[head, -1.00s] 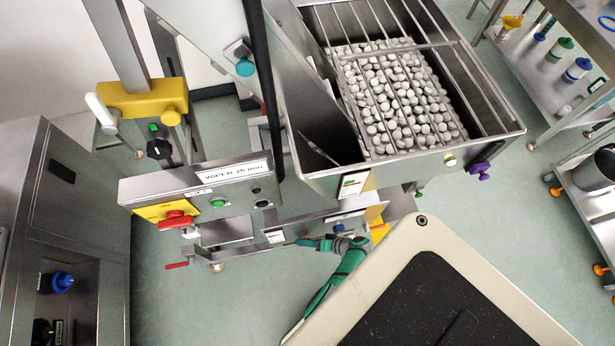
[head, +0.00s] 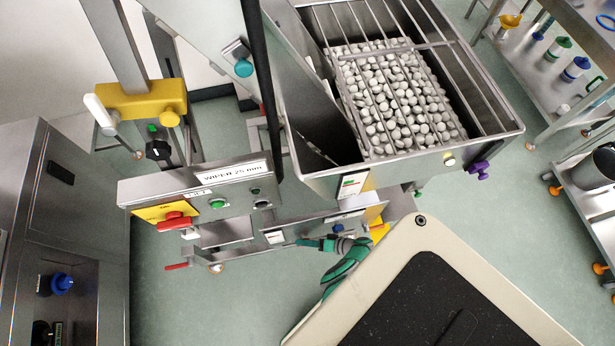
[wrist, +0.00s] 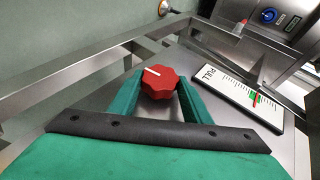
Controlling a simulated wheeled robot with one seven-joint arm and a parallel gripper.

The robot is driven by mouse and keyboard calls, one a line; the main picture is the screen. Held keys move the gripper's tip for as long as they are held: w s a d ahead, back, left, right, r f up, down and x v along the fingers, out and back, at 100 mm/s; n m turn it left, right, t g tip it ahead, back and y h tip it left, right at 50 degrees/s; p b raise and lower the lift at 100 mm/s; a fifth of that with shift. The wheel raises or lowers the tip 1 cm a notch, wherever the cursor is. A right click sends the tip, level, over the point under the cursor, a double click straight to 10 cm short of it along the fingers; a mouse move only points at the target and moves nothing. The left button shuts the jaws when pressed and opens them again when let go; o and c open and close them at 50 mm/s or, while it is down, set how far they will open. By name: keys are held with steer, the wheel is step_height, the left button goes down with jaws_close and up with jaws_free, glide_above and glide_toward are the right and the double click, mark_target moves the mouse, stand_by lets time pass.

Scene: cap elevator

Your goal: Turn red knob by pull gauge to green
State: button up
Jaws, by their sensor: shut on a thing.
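The red knob (wrist: 160,83) is a lobed knob with a white pointer line, on a grey metal panel in the wrist view. The line points up and left. My gripper (wrist: 158,88) has its green fingers on both sides of the knob and is shut on it. The pull gauge (wrist: 233,93), a white strip marked PULL, lies right of the knob. Its red needle stands close to the green marks; I cannot tell whether it is inside them. In the head view my gripper (head: 299,242) is small at the lower panel, and the knob cannot be made out there.
A metal rail (wrist: 90,80) runs left of and behind the knob. In the head view, the WIPER panel (head: 216,196) with a red switch (head: 174,221) stands above left of my gripper.

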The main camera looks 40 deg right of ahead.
steer(key=shift+s+f, duration=0.1)
steer(key=shift+s, duration=0.05)
steer(key=o, duration=1.1)
steer(key=shift+c, duration=0.2)
steer(key=v, duration=1)
steer(key=shift+s+d+r, duration=0.2)
steer(key=shift+s, duration=0.05)
